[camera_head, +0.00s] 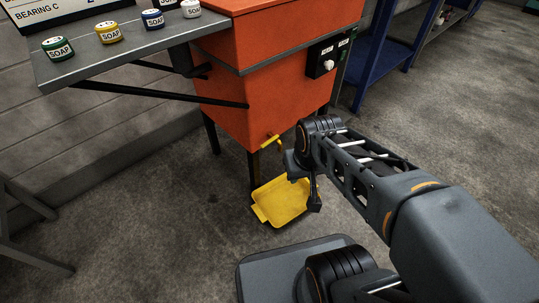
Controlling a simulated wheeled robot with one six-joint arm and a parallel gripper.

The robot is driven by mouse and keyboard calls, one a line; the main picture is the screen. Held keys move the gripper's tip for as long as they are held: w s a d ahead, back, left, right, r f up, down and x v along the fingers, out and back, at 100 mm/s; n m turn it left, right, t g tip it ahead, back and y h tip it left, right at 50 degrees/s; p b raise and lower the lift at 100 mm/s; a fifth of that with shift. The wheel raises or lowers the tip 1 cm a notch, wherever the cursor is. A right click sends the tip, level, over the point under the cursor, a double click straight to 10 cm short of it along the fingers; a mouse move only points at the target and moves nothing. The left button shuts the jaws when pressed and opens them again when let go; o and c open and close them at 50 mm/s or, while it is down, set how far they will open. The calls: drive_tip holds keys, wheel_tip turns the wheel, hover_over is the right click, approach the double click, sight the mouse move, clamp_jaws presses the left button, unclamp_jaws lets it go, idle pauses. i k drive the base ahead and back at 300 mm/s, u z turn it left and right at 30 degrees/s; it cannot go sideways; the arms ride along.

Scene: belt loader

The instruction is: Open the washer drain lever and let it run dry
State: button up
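The washer (225,100) is an orange box on dark legs in the upper middle. Its yellow drain lever (269,141) sticks out low on the front and points left, slightly slanted. The drain outlet beside it is small and partly behind my arm. A yellow tray (267,212) lies on the floor below the lever. My gripper (305,188) hangs just right of and below the lever, over the tray's right side, apart from the lever. One dark finger shows; the rest is hidden by my wrist, so its opening is unclear. No water shows in the tray.
A grey shelf (110,60) with several soap tins juts from the washer's left. A black control box (322,62) with a white knob is on its right face. A blue rack (385,60) stands behind right. The floor left of the tray is clear.

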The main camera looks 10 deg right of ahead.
sight(274, 138)
drive_tip(key=k, duration=0.1)
drive_tip(key=z, duration=1.65)
drive_tip(key=k, duration=0.8)
drive_tip(key=u, duration=1.55)
drive_tip(key=i, duration=1)
